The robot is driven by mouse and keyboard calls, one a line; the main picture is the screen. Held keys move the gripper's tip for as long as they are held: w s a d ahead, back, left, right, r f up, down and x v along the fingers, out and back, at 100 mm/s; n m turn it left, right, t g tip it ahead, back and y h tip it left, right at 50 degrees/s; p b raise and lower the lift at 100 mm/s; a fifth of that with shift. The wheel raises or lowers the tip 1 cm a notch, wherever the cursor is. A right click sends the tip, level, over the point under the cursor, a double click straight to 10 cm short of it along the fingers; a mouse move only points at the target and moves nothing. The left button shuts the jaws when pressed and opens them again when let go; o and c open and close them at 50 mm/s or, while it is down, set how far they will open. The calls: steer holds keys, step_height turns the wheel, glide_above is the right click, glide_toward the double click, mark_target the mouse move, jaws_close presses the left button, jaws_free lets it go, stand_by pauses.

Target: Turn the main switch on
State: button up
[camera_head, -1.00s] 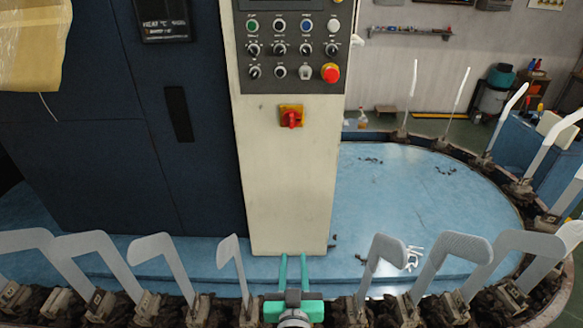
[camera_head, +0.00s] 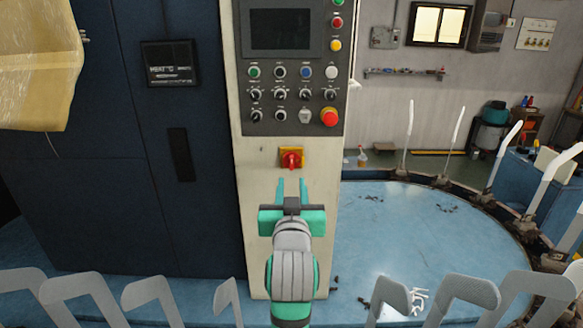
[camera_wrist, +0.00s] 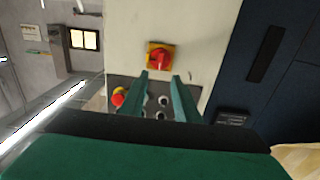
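The main switch (camera_head: 291,158) is a red rotary handle on a yellow plate, on the cream column below the control panel. It also shows in the wrist view (camera_wrist: 159,57), just beyond the fingertips. My gripper (camera_head: 291,184) is in front of the column, just below the switch in the head view. Its two teal fingers are spread apart with nothing between them. In the wrist view the gripper (camera_wrist: 162,78) points toward the column with a gap between its fingers. The fingers appear apart from the switch.
Above the switch is the control panel (camera_head: 292,75) with several knobs and buttons and a red emergency button (camera_head: 329,117). A dark blue cabinet (camera_head: 110,200) stands left. White sock forms (camera_head: 463,290) ring the blue round platform (camera_head: 400,230) in front and right.

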mark_target(292, 163)
steer(key=w, duration=1)
steer(key=shift+w, duration=0.3)
jaws_close()
